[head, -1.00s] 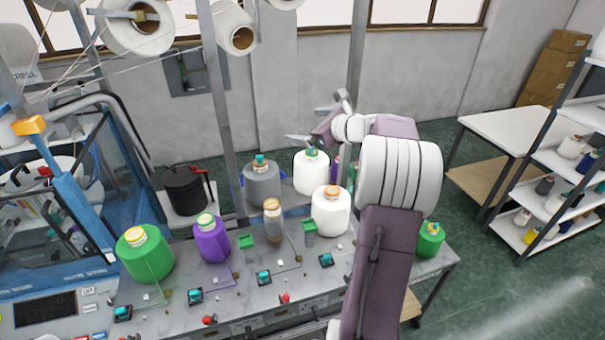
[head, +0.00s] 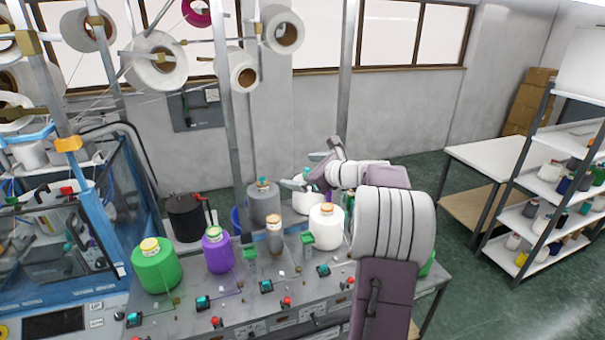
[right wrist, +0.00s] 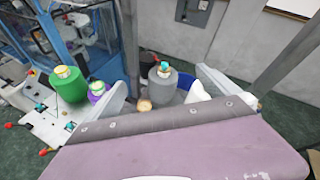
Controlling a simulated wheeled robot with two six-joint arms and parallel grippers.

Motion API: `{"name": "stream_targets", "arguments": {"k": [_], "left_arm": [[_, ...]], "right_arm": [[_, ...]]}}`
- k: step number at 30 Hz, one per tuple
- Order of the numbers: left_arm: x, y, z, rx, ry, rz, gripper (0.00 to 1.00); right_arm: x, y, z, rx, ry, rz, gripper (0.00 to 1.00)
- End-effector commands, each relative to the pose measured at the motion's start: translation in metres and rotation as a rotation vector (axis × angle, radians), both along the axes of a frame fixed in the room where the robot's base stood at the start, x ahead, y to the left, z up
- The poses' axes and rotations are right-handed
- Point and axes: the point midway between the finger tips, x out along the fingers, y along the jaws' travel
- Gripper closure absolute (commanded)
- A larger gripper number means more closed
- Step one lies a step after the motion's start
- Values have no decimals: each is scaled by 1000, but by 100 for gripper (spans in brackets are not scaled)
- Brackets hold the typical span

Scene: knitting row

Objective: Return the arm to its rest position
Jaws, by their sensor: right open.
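My right arm reaches up from the bottom of the head view. Its gripper (head: 308,166) is open with nothing between its fingers, near the white cone (head: 306,203) at the back of the table and partly covering it. In the right wrist view both fingers are spread (right wrist: 160,90), with a grey cone (right wrist: 172,84) seen beyond the gap. My left gripper is not in view.
The machine table (head: 250,312) holds a green cone (head: 155,268), a purple cone (head: 217,252), a brown cone (head: 274,238) and a front white cone (head: 326,228). A metal post (head: 228,120) rises behind. A white side table (head: 485,155) and shelves (head: 540,185) stand right.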

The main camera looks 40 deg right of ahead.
Motion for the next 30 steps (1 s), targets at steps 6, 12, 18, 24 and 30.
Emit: {"name": "stream_targets", "arguments": {"k": [6, 12, 18, 24, 30], "left_arm": [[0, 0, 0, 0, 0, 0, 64], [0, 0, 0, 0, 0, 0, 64], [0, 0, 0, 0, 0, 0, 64], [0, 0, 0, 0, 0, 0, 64], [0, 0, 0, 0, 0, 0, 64]], "right_arm": [[0, 0, 0, 0, 0, 0, 0], [0, 0, 0, 0, 0, 0, 0], [0, 0, 0, 0, 0, 0, 0], [-4, 52, -44, -160, 136, 157, 0], [-68, 172, -151, -730, 411, 750, 0]]}}
